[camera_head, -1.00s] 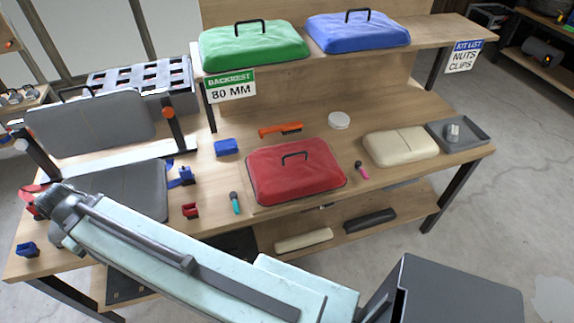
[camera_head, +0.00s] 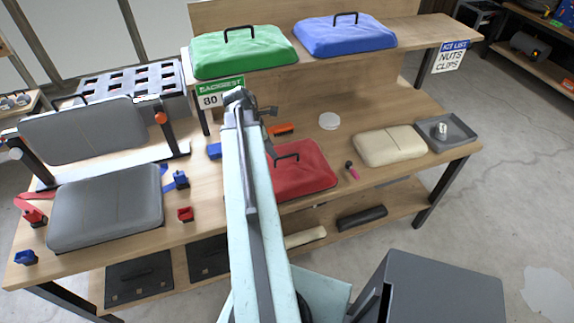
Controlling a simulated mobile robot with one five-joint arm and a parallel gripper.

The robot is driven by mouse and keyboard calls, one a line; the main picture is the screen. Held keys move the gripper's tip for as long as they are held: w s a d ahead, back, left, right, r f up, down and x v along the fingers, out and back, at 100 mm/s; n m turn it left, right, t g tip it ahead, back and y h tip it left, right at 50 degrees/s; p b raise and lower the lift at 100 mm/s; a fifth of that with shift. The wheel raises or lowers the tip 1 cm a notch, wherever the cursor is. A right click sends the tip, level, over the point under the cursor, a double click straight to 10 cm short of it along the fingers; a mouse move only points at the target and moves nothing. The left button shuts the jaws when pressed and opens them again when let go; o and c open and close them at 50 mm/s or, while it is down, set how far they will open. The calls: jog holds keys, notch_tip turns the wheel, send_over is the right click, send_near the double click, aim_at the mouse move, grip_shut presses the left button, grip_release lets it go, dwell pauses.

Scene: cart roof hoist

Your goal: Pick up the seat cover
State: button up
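A red padded cover (camera_head: 312,176) with a black handle lies on the middle of the bench; my arm hides its left part. A green cover (camera_head: 245,54) and a blue cover (camera_head: 345,38), each with a black handle, lie on the raised shelf. No label names any of them the seat cover. My gripper (camera_head: 268,112) is at the far end of my arm, in front of the shelf and up-left of the red cover's handle in the picture. It is small and dark, and its fingers cannot be made out clearly.
A grey seat pad (camera_head: 106,207) and backrest (camera_head: 84,132) stand at the left. A sign (camera_head: 220,93) hangs below the green cover. A beige cushion (camera_head: 390,146) and grey tray (camera_head: 458,136) are at the right. An orange tool (camera_head: 283,129) lies behind the red cover.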

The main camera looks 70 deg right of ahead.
aim_at(287, 156)
jog(key=s, duration=0.1)
jog(key=s+d, duration=0.1)
jog(key=shift+s+d+r, duration=0.1)
jog(key=shift+s, duration=0.2)
jog(key=b+x, duration=0.2)
jog(key=shift+f, duration=0.3)
jog(key=b+x, duration=0.5)
jog(key=shift+s+d+f, duration=0.1)
jog(key=shift+s+d, duration=0.1)
jog(key=shift+d, duration=0.2)
grip_shut()
dwell(0.5)
